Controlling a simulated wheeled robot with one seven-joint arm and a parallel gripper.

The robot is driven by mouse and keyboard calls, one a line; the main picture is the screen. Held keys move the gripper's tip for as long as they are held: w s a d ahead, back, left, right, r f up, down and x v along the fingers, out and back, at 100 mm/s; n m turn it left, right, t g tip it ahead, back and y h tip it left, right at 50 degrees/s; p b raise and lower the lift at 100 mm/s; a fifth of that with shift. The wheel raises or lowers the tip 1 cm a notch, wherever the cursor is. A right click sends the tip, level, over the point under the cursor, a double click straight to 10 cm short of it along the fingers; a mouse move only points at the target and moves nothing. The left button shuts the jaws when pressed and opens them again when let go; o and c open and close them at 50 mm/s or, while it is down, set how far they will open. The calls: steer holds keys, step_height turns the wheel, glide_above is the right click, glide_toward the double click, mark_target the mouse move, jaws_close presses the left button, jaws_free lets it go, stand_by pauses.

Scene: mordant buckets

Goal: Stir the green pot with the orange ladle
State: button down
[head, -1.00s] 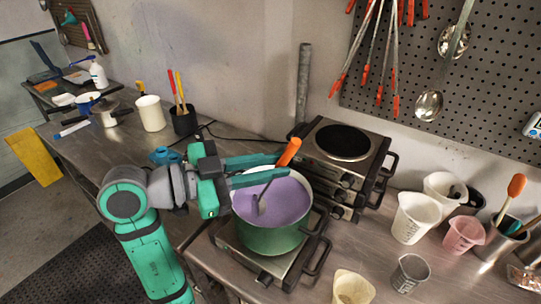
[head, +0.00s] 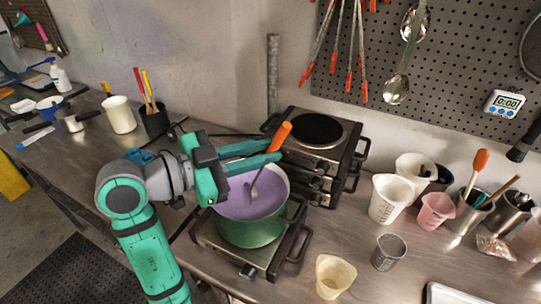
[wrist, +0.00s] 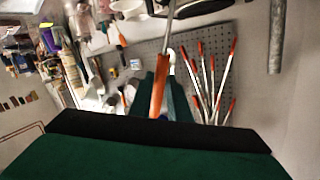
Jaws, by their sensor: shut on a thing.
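The green pot (head: 249,232) stands on a hot plate near the front of the steel bench and holds purple liquid (head: 250,204). The orange ladle (head: 282,137) leans in the pot, its orange handle up and its grey lower end in the liquid. My gripper (head: 276,151) reaches over the pot from the left and is shut on the ladle's orange handle. The wrist view also shows the orange handle (wrist: 158,98) between my fingers. The ladle's bowl is hidden under the liquid.
A stacked double hot plate (head: 318,150) stands just behind the pot. Measuring cups (head: 391,198) and utensil holders (head: 510,215) stand to the right. A cream beaker (head: 334,277) and a grey cup (head: 389,252) are near the front. Tongs and spoons hang on the pegboard (head: 455,70).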

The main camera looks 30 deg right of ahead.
steer(key=shift+w+a, duration=0.15)
steer(key=shift+w, duration=0.05)
step_height(320, 180, up, 9)
steer(key=s+d, duration=0.2)
steer(key=s, duration=0.1)
steer(key=shift+f, duration=0.2)
stand_by(0.7)
steer(key=shift+d, duration=0.1)
stand_by(0.5)
step_height(320, 180, up, 11)
stand_by(0.8)
steer(key=shift+w, duration=0.15)
stand_by(0.3)
